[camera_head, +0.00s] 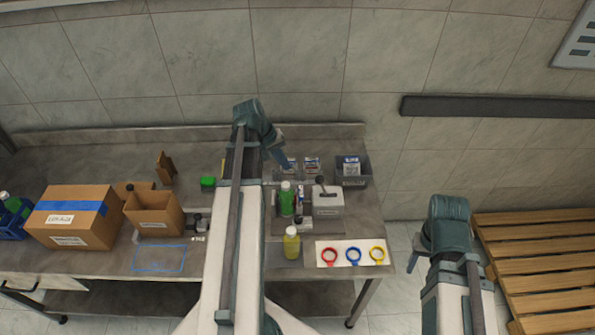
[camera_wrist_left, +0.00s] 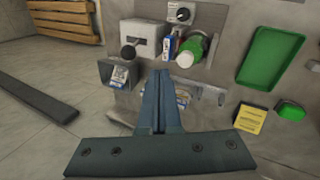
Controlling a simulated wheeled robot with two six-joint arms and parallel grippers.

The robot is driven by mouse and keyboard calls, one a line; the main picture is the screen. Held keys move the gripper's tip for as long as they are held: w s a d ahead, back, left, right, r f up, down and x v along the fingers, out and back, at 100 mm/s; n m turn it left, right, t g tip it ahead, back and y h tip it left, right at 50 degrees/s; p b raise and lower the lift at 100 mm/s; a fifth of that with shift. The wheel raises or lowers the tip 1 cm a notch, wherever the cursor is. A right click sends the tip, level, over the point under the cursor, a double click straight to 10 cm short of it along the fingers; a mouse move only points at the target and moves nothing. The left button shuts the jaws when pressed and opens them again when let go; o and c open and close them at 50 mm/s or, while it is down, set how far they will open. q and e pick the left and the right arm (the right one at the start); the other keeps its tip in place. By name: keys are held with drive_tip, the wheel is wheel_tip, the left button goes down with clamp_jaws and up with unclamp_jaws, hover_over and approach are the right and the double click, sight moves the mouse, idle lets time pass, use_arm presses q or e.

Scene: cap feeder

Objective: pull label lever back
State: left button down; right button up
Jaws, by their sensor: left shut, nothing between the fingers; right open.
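The label machine is a light grey box (camera_head: 328,207) on the table, right of the green bottle. Its lever shows as a dark knob (camera_head: 320,181) at the top, and as a round black knob (camera_wrist_left: 128,53) on the box in the left wrist view. My left gripper (camera_head: 288,165) is shut and empty, behind and left of the box. In the left wrist view its closed fingers (camera_wrist_left: 158,75) are apart from the knob, which lies up and left of them. My right gripper (camera_head: 424,250) is open and empty, off the table's right side.
A green bottle (camera_head: 287,200) stands close left of the box, with a yellow bottle (camera_head: 292,244) in front. A dark bin (camera_head: 351,180) stands behind right. Coloured rings lie on a white mat (camera_head: 341,262). Cartons (camera_head: 73,215) fill the left. A green tray (camera_wrist_left: 270,58) shows in the wrist view.

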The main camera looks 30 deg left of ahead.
sight(318, 178)
use_arm(q)
drive_tip(key=w+d+f+b, duration=0.5)
drive_tip(key=f+b, duration=0.2)
drive_tip(key=f, duration=0.1)
drive_tip(key=shift+w+d+f+b, duration=0.15)
drive_tip(key=shift+d+f+b, duration=0.15)
drive_tip(key=shift+b, duration=0.1)
drive_tip(key=shift+r, duration=0.1)
drive_tip(key=shift+w+d+r+g+y+p, duration=0.35)
drive_tip(key=shift+w+d+y+p, duration=0.1)
drive_tip(key=shift+d+p, duration=0.2)
drive_tip(key=shift+w+d+r+g+y+p, duration=0.35)
drive_tip(key=shift+w+d+y+p, duration=0.15)
drive_tip(key=shift+p, duration=0.2)
drive_tip(key=w+d+g+y, duration=0.2)
drive_tip(key=w+d+y, duration=0.1)
drive_tip(key=d, duration=0.3)
drive_tip(key=shift+w+r+p, duration=0.15)
drive_tip(key=shift+w+p, duration=0.15)
drive_tip(key=shift+w, duration=0.05)
drive_tip(key=shift+d, duration=0.1)
